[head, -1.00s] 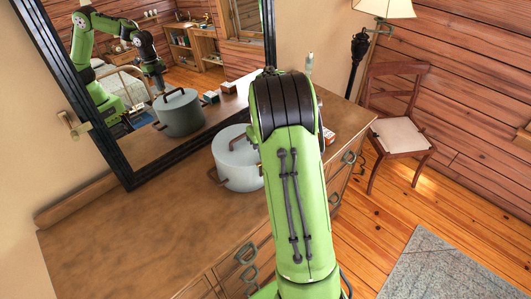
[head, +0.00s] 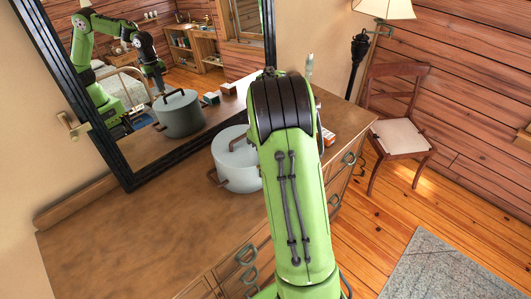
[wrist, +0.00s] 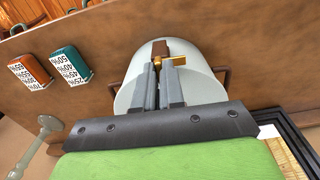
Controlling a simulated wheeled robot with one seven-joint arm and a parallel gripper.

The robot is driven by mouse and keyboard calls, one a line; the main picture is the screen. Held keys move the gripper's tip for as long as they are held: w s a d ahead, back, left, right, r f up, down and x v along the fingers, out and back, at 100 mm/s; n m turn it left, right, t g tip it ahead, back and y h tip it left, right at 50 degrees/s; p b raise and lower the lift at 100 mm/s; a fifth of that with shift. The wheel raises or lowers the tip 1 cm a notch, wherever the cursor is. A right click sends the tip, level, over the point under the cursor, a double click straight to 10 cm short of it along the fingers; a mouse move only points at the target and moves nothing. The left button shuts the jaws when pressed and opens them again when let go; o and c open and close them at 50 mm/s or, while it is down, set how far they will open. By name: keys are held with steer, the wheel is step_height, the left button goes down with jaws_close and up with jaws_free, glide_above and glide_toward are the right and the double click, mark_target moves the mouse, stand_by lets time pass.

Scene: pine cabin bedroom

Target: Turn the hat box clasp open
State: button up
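The hat box (head: 238,165) is a pale grey round box with a lid and brown side handles. It stands on the dresser, partly hidden behind my arm in the head view. In the wrist view the hat box (wrist: 203,75) lies straight ahead, with a brown strap (wrist: 160,47) and a brass clasp (wrist: 178,62) on it. My gripper (wrist: 163,64) has its two grey fingers close together, with a narrow gap between them. The fingertips are at the clasp and overlap its left part. I cannot tell whether they grip it. The clasp's bar points right, across the strap.
The dresser top (head: 130,235) is clear left of the box. A mirror (head: 115,150) leans behind it and reflects the box and my arm. In the wrist view, a teal box (wrist: 70,64) and an orange box (wrist: 30,71) stand to the left.

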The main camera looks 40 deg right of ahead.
steer(key=o, duration=0.4)
steer(key=shift+o, duration=0.2)
step_height(320, 180, up, 16)
steer(key=p, duration=0.2)
steer(key=shift+f, duration=0.15)
